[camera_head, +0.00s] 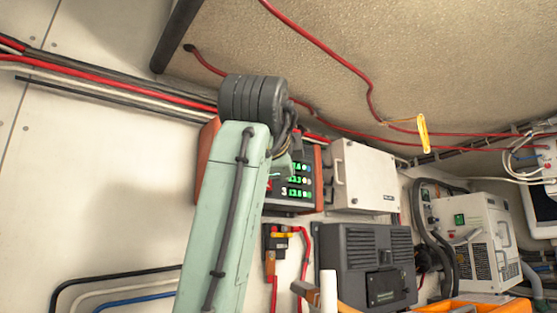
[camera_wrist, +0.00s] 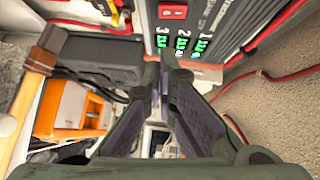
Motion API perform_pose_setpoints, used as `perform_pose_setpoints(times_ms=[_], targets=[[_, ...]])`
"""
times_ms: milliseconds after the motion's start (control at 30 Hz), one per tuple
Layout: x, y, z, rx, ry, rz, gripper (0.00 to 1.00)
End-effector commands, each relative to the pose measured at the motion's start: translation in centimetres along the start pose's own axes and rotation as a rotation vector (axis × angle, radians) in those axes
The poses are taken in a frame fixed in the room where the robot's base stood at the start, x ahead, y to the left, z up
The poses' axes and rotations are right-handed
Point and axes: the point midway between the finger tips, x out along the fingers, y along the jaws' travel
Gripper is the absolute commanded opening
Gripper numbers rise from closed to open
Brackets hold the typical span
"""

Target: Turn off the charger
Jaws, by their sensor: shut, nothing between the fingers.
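The charger is a dark panel with a reddish-brown side and green number displays marked 1, 2 and 3. In the head view the charger (camera_head: 291,205) is on the wall, partly hidden behind my pale green arm. In the wrist view the charger (camera_wrist: 222,38) fills the top, with its displays just beyond my fingertips. A red rocker switch (camera_wrist: 172,12) shows on its face at the top edge. My gripper (camera_wrist: 166,66) is shut and empty, its tips close to the displays. Whether they touch the panel I cannot tell.
A white box (camera_head: 365,177) is right of the charger, with a dark grey unit (camera_head: 368,262) below. Red cables (camera_head: 340,62) cross the wall. A hammer (camera_wrist: 32,90) and an orange case (camera_wrist: 68,110) show at left in the wrist view. A yellow tag (camera_head: 423,133) hangs nearby.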

Motion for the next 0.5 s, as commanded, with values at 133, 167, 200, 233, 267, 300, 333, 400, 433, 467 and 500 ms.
perform_pose_setpoints(times_ms=[133,167,200,233,267,300,333,400,433,467,500], targets=[[3.1,-0.3,-0.1,-0.001,0.002,0.004,0.00],[3.5,-0.3,0.5,-0.003,0.000,0.003,0.00],[3.9,-0.3,1.0,-0.003,0.000,0.002,0.00],[4.2,-0.3,1.3,-0.002,0.000,0.002,0.00],[4.4,-0.2,1.6,-0.001,0.000,0.002,0.00],[4.8,-0.2,1.9,-0.001,0.000,0.002,0.00],[5.0,-0.2,2.1,-0.001,0.000,0.002,0.00],[5.3,-0.2,2.5,-0.001,0.000,0.000,0.00],[5.4,-0.1,2.6,-0.001,0.000,0.000,0.00],[5.5,-0.1,2.7,-0.001,0.001,0.000,0.00],[5.5,-0.1,2.7,0.000,0.001,0.000,0.00]])
